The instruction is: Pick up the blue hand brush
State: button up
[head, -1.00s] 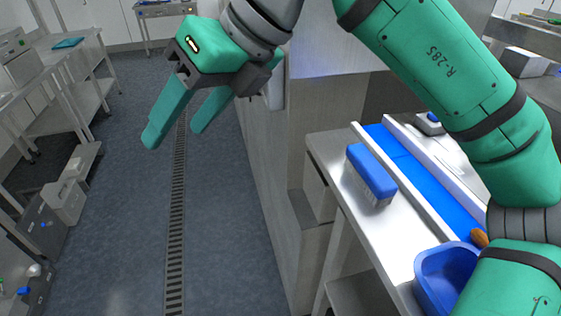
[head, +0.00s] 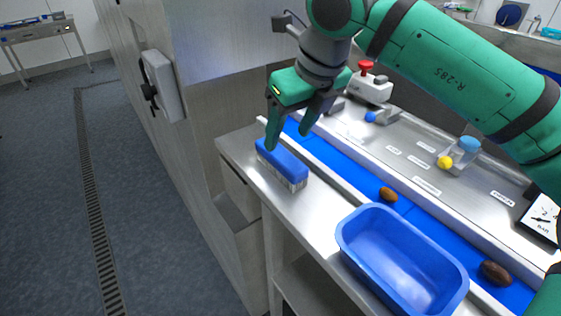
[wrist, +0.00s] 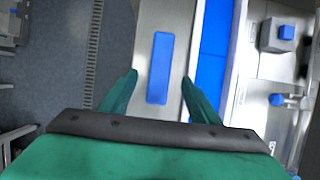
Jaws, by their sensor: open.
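The blue hand brush (head: 282,164) lies bristles down on the steel table edge, beside the blue belt, in the head view. It has a blue back and pale bristles. In the wrist view the brush (wrist: 160,68) shows as a long blue bar, ahead of and between the fingertips. My gripper (head: 289,135) is open and empty, and in the head view its fingers overlap the far end of the brush. In the wrist view the two green fingers of my gripper (wrist: 160,75) stand apart on either side of the brush's line. I cannot tell the height between them.
A blue tub (head: 352,235) stands on the near table edge. The blue belt (head: 335,162) carries brown dates (head: 388,195).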

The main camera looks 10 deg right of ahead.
aim_at(280, 152)
jog(key=x, duration=0.9)
jog(key=shift+d, duration=0.1)
jog(key=c, duration=1.2)
jog(key=shift+r, duration=1.45)
jog(key=s+r, duration=0.1)
jog(key=r, duration=0.1)
jog(key=s+r, duration=0.4)
jog(key=shift+s+d+r, duration=0.25)
jog(key=shift+d, duration=0.15)
jog(key=s+d+r, duration=0.1)
jog(key=s+r, duration=0.2)
jog(key=s, duration=0.5)
jog(key=shift+s+r, duration=0.25)
jog(key=shift+r, duration=0.05)
